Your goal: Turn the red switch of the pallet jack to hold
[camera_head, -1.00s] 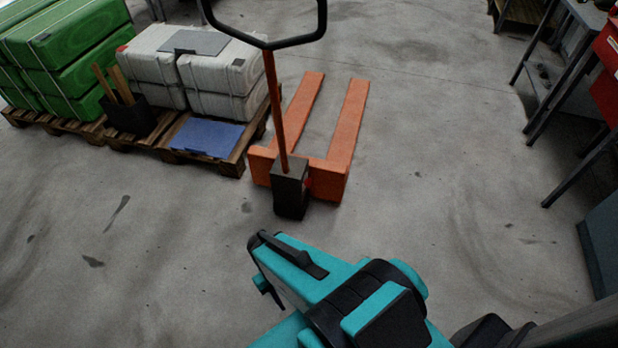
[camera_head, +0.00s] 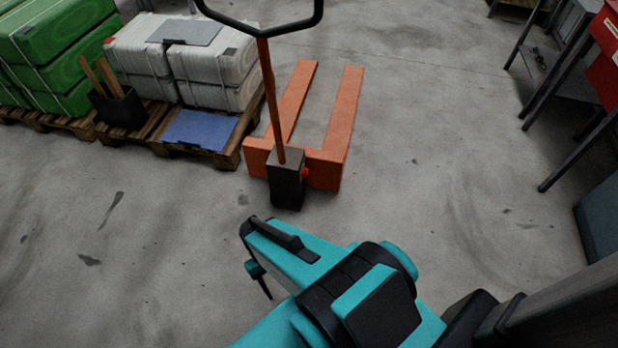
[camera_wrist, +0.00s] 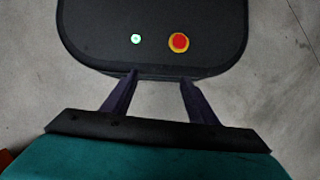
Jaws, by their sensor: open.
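The orange pallet jack (camera_head: 338,125) stands ahead in the head view, its forks pointing away from me and its looped handle upright. A dark box sits at the foot of the handle. The small red switch (camera_head: 305,172) is on the right side of this box; its setting is too small to read. My teal arm reaches in from the lower right, on the near side of the jack and apart from it. In the wrist view my gripper (camera_wrist: 159,78) is open, with two dark fingers spread and nothing between them. The switch is not identifiable in the wrist view.
A wooden pallet (camera_head: 228,157) with white sacks (camera_head: 215,65) and a blue sheet (camera_head: 202,131) stands left of the jack. Green sacks (camera_head: 55,45) are farther left. A metal table (camera_head: 562,72) and red bins (camera_head: 606,50) are at the right. The floor between is clear.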

